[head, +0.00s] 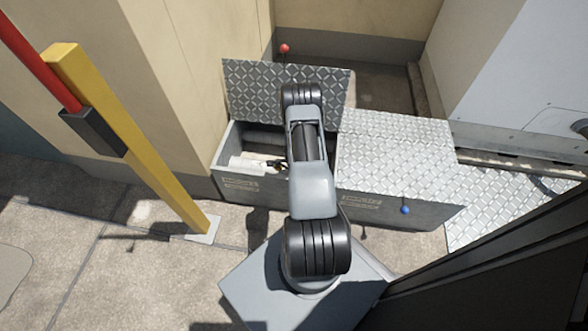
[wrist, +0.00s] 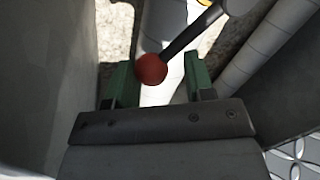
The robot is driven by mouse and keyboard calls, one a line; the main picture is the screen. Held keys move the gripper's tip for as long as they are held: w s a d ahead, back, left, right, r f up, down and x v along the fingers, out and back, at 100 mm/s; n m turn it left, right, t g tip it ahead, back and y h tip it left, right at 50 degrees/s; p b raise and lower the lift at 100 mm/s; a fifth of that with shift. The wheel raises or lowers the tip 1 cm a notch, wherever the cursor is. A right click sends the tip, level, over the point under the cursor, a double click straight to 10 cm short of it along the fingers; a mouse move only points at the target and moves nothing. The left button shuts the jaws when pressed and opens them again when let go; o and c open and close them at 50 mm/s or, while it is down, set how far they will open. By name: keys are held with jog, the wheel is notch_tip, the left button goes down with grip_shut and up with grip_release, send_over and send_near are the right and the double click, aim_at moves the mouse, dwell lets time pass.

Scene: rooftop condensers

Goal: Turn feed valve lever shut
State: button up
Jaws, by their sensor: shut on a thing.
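The feed valve lever (wrist: 190,34) is a dark rod with a red ball knob (wrist: 151,69) at its end. In the wrist view it slants from a grey round part (wrist: 238,5) at the top down to the knob. My gripper (wrist: 159,80) has green-padded fingers on either side of the knob and is shut on it. Pale wrapped pipes run behind. In the head view my arm reaches into the open left compartment of a grey floor box (head: 238,190). There the arm hides the lever and most of my gripper.
The left tread-plate lid (head: 245,88) stands open, with a red knob (head: 284,48) at its top. The right lid (head: 395,150) is closed; a blue knob (head: 405,210) sits by its front edge. A yellow post (head: 150,150) stands at the left. Walls rise behind and left.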

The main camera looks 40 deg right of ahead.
jog(key=shift+a, duration=0.35)
jog(key=o, duration=1)
jog(key=shift+w, duration=0.1)
jog(key=shift+o, duration=1.4)
jog(key=shift+d, duration=0.2)
jog(key=shift+r, duration=0.1)
notch_tip(320, 180, up, 13)
jog(key=s+a+p, duration=0.1)
jog(key=s+p, duration=0.1)
jog(key=p, duration=0.4)
jog(key=shift+s+r, duration=0.15)
jog(key=shift+s, duration=0.1)
jog(key=shift+a, duration=0.1)
jog(key=shift+c, duration=0.4)
